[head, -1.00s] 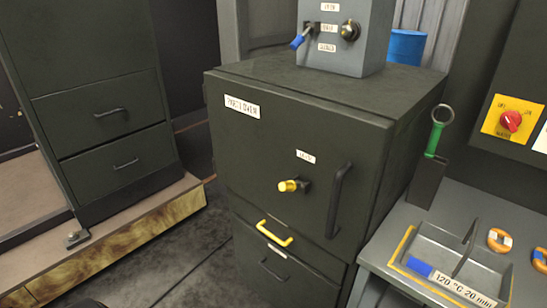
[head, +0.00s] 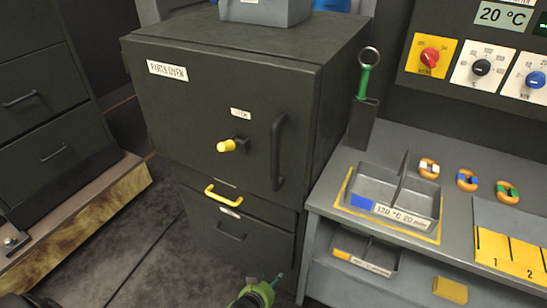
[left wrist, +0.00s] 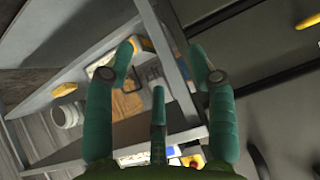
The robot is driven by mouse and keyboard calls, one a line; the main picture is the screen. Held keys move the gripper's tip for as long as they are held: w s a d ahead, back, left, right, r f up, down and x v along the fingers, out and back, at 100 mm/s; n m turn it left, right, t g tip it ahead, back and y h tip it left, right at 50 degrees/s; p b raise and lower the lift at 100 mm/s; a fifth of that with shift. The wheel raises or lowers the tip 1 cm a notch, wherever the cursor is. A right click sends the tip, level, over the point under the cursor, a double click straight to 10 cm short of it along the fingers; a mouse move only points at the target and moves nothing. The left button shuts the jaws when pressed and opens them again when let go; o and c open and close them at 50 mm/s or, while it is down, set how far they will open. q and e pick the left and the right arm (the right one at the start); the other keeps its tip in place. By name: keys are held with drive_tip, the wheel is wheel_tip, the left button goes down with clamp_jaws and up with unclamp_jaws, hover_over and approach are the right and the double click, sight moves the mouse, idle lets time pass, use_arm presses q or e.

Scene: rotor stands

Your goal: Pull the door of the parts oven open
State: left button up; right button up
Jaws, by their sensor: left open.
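The parts oven (head: 170,100) is a dark green cabinet left of the bench in the head view. Its door (head: 205,115) is shut flush, with a black vertical handle (head: 279,152) on its right side. A yellow-tipped latch knob (head: 230,145) sticks out left of the handle. My left gripper (head: 264,288) shows only partly at the bottom edge, low in front of the oven and apart from the door handle. In the left wrist view its green fingers (left wrist: 163,60) are spread with nothing between them. My right gripper is not in view.
A yellow drawer handle (head: 223,195) sits below the door. A bench (head: 330,195) at the right holds a divided tray (head: 365,215), several orange rings and a green-handled tool (head: 364,82) beside the oven.

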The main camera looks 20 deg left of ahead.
use_arm(q)
drive_tip(key=w+a+r+n+t, duration=0.15)
drive_tip(key=w+r, duration=0.25)
drive_tip(key=r, duration=0.5)
drive_tip(key=w+r+t, duration=0.3)
drive_tip(key=w+r, duration=0.2)
drive_tip(key=r, duration=0.3)
drive_tip(key=n+t+y, duration=0.1)
drive_tip(key=t+y, duration=0.2)
approach(276, 155)
drive_tip(key=w+f, duration=0.1)
drive_tip(key=w, duration=0.3)
drive_tip(key=shift+w+a+r+t, duration=0.1)
drive_tip(key=shift+a+r+t, duration=0.15)
drive_tip(key=shift+a+r, duration=0.15)
drive_tip(key=w, duration=0.2)
drive_tip(key=w+p, duration=0.1)
drive_tip(key=w, duration=0.1)
drive_tip(key=w+a, duration=0.1)
drive_tip(key=w, duration=0.1)
drive_tip(key=shift+w+f, duration=0.15)
drive_tip(key=shift+w, duration=0.2)
drive_tip(key=shift+d, duration=0.1)
clamp_jaws()
